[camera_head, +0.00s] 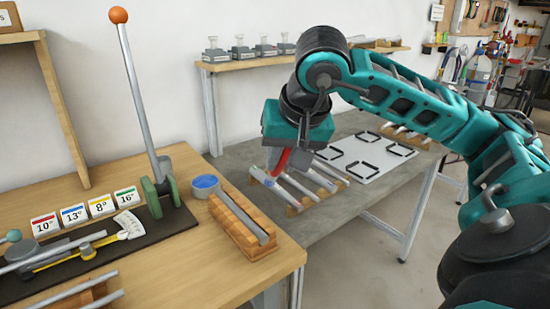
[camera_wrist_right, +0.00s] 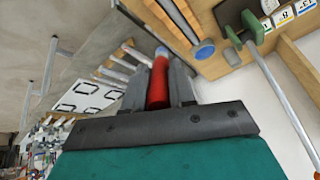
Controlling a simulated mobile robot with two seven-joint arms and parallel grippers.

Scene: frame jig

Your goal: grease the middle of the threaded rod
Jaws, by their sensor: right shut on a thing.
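My right gripper (camera_head: 283,160) is shut on a red-handled tool (camera_head: 280,162), probably the grease brush. In the right wrist view the red handle (camera_wrist_right: 158,85) sits between my two fingers (camera_wrist_right: 165,82), with a pale, bluish end beyond it. The gripper hangs over the grey table, right of the wooden bench. A grey rod (camera_head: 262,236), likely the threaded rod, lies along a wooden block (camera_head: 234,222); its thread is too small to see. A round tin with blue contents (camera_head: 205,184) stands at the block's far end. My left gripper is not in view.
The grey table (camera_head: 335,125) holds pale tubes on wooden rests (camera_head: 310,183) below my gripper and a white board with black corner marks (camera_head: 365,155). A tall lever with an orange knob (camera_head: 118,16) rises left of the tin. Numbered cards (camera_head: 102,205) stand farther left.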

